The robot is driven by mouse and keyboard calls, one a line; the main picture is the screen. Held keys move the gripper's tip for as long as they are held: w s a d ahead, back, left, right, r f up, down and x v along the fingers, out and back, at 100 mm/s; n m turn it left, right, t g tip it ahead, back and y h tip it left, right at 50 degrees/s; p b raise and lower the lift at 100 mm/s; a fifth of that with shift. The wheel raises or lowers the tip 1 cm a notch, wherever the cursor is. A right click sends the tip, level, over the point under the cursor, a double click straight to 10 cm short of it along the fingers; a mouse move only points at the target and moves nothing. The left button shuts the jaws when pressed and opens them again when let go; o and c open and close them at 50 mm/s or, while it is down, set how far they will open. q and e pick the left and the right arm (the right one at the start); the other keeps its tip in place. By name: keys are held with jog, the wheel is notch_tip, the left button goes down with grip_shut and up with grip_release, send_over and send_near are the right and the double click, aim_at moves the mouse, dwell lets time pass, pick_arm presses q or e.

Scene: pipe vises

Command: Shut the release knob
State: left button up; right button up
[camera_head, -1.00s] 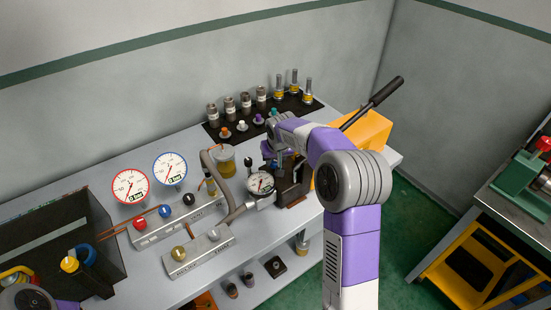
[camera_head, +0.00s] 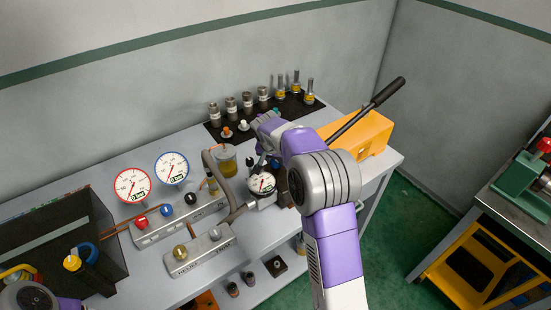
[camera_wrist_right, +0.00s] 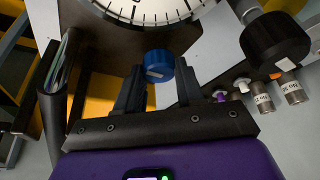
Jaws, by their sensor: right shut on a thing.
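In the right wrist view a round blue knob (camera_wrist_right: 159,64) with a pale mark on its side sits between the fingertips of my right gripper (camera_wrist_right: 158,80). The fingers are shut on it. In the head view my right gripper is mostly hidden behind my own wrist, beside the small white dial gauge (camera_head: 262,184). The blue knob (camera_head: 275,164) shows there just above the gauge. No readable label shows on it. My left gripper is not in view; only part of my left arm shows at the bottom left corner.
Two large gauges (camera_head: 132,185) and a manifold with red, blue and black knobs (camera_head: 180,218) stand to the left. A block with brass and silver knobs (camera_head: 200,250) is in front. A yellow pump (camera_head: 362,135) with a long black handle (camera_head: 376,100) stands right. Fittings stand behind.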

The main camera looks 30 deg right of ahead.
jog(key=o, duration=1)
jog(key=shift+o, duration=0.2)
jog(key=p+v, duration=0.1)
jog(key=v, duration=0.6)
jog(key=shift+r, duration=0.3)
